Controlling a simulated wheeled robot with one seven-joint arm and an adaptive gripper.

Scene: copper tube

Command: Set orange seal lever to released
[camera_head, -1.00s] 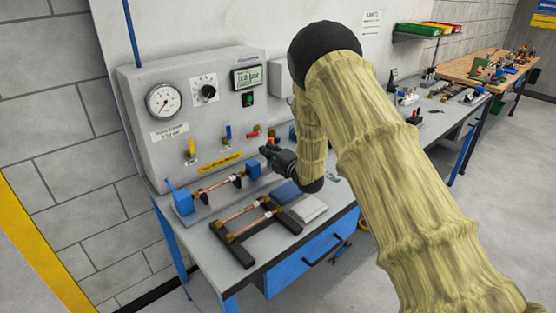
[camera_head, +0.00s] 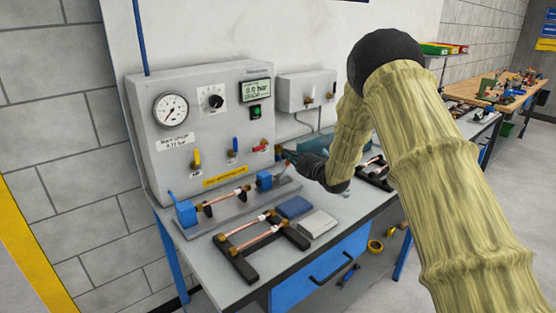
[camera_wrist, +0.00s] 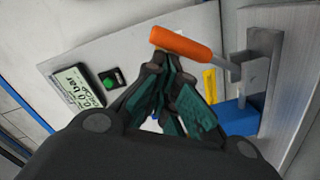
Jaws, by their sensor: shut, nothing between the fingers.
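The orange seal lever (camera_wrist: 180,43) shows in the wrist view as an orange handle on a metal shaft. The shaft runs right to a grey bracket (camera_wrist: 258,72) beside a blue block (camera_wrist: 236,118). My gripper (camera_wrist: 163,68) is shut and empty. Its fingertips are close to the handle's left part; whether they touch it I cannot tell. In the head view my gripper (camera_head: 290,156) is just right of the right blue end block (camera_head: 265,181) of the tube fixture. The orange handle is not clearly visible there.
A grey test panel (camera_head: 190,90) stands behind, with a gauge (camera_head: 171,109), a display (camera_head: 256,90) and yellow, blue and red valve handles. A dark rack (camera_head: 237,262) with copper tubes, a blue pad (camera_head: 294,207) and a grey pad (camera_head: 317,223) lie on the bench in front.

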